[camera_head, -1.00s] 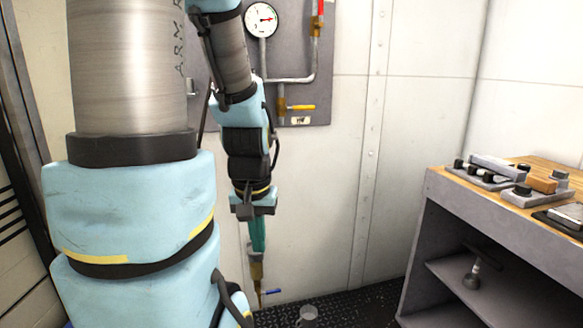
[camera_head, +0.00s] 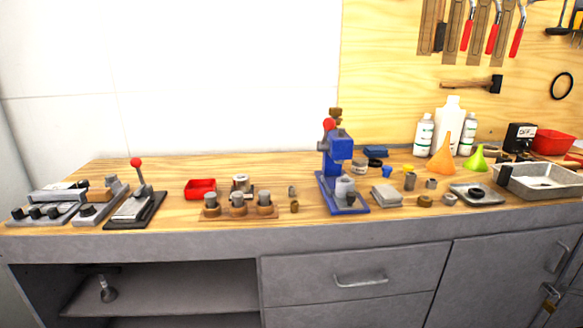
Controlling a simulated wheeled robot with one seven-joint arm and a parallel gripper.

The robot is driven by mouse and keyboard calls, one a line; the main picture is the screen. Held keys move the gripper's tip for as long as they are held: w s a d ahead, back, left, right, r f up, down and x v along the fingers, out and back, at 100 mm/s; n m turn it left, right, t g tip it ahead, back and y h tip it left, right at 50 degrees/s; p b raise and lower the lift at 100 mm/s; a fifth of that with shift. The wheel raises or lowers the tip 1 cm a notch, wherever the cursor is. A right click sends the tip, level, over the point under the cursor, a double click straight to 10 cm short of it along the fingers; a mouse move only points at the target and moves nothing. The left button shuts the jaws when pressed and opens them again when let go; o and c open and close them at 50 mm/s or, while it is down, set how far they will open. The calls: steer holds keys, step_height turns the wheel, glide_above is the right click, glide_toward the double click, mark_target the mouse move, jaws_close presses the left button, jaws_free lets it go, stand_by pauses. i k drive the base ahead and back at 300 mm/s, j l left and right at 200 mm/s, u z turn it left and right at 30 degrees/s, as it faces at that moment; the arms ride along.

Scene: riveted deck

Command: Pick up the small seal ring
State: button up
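Several ring-like parts lie on the workbench, and I cannot tell for sure which is the small seal ring. A small dark ring (camera_head: 476,192) lies on a square grey tray (camera_head: 456,187) right of the blue press. Another black round piece (camera_head: 375,163) lies behind the press, near a blue block. Brass and grey cylindrical parts (camera_head: 425,201) stand between the press and the tray. A larger black ring (camera_head: 562,86) hangs on the pegboard. My gripper and arm are out of view.
The wooden workbench (camera_head: 285,212) spans the picture above grey drawers. A blue press (camera_head: 339,165) stands mid-bench. Fixtures (camera_head: 134,207) and a red tray (camera_head: 200,189) are left; bottles (camera_head: 448,125), funnels (camera_head: 442,155) and a metal basin (camera_head: 540,182) are right.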

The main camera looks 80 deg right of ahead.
mark_target(475, 192)
steer(key=k+l+z, duration=0.4)
steer(key=l, duration=0.35)
steer(key=k+z, duration=0.1)
steer(key=z, duration=1.3)
